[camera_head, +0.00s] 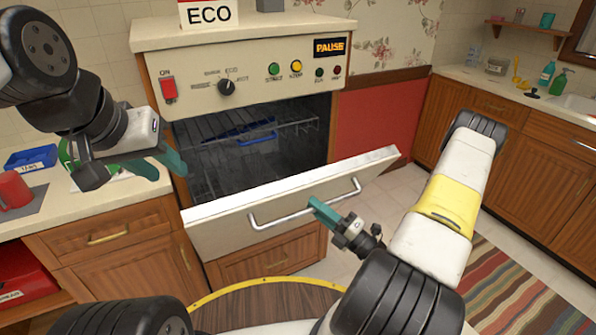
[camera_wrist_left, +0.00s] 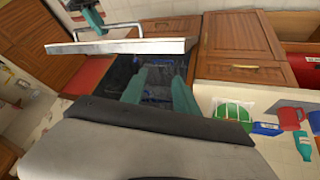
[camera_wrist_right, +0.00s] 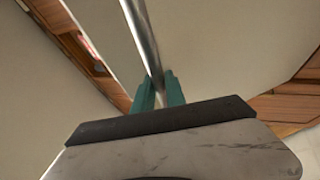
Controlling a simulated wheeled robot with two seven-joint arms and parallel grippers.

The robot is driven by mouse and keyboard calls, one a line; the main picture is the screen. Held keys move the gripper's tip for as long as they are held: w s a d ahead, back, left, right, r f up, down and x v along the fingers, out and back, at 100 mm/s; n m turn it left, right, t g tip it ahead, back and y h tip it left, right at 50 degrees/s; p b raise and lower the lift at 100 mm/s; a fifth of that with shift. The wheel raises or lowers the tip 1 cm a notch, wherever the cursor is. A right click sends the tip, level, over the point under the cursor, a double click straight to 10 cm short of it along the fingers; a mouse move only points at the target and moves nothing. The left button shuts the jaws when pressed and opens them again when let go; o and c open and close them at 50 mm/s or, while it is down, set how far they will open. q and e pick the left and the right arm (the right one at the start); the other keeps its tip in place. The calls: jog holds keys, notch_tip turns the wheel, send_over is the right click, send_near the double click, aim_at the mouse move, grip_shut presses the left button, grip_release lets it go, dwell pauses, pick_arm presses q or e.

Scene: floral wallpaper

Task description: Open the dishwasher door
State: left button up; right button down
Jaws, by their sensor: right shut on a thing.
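The dishwasher door (camera_head: 225,217) is partly open, tilted outward below the dark tub (camera_head: 255,150). Its metal handle (camera_head: 285,216) runs along the front face; the bar also shows in the right wrist view (camera_wrist_right: 139,35). My right gripper (camera_head: 316,203) is shut on the handle near its middle, and the bar passes between its teal fingers (camera_wrist_right: 159,92). My left gripper (camera_head: 166,166) is by the left side of the dishwasher opening, above the door's left end. Its teal fingers (camera_wrist_left: 161,82) are apart, with nothing between them.
A blue rack item (camera_head: 250,132) shows inside the tub. The control panel (camera_head: 255,73) is above the opening. A red mug (camera_head: 14,190) and blue tray (camera_head: 30,159) stand on the left counter. A round wooden surface (camera_head: 265,305) lies below the door, and a striped rug (camera_head: 520,295) lies right.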

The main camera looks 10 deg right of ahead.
jog(key=shift+s+d+f, duration=0.25)
jog(key=shift+s+f, duration=0.5)
jog(key=shift+s+d+f, duration=0.25)
jog(key=shift+s+f, duration=0.45)
